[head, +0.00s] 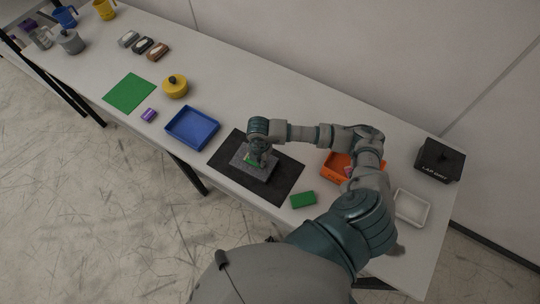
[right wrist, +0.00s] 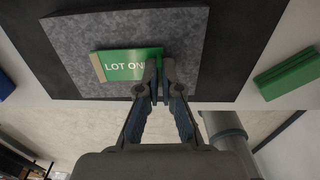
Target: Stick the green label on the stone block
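The grey speckled stone block (head: 262,176) lies on a black mat (head: 284,183). In the right wrist view the block (right wrist: 75,60) shows large behind my fingers. The green label (right wrist: 115,64), with white letters starting "LOT ON", lies against the block's face; its left end has a beige strip. My right gripper (right wrist: 160,90) is at the label's right end. Its two fingers are together, in front of the label and covering the last letters. In the head view the right gripper (head: 260,154) is over the block, and a bit of green label (head: 251,160) shows below it. My left gripper is not in view.
A green block (head: 303,200) lies right of the mat. An orange bin (head: 336,166), a white tray (head: 412,208) and a black box (head: 439,160) stand farther right. A blue tray (head: 193,128), purple piece (head: 149,115), green sheet (head: 129,93) and yellow pot (head: 175,87) are left.

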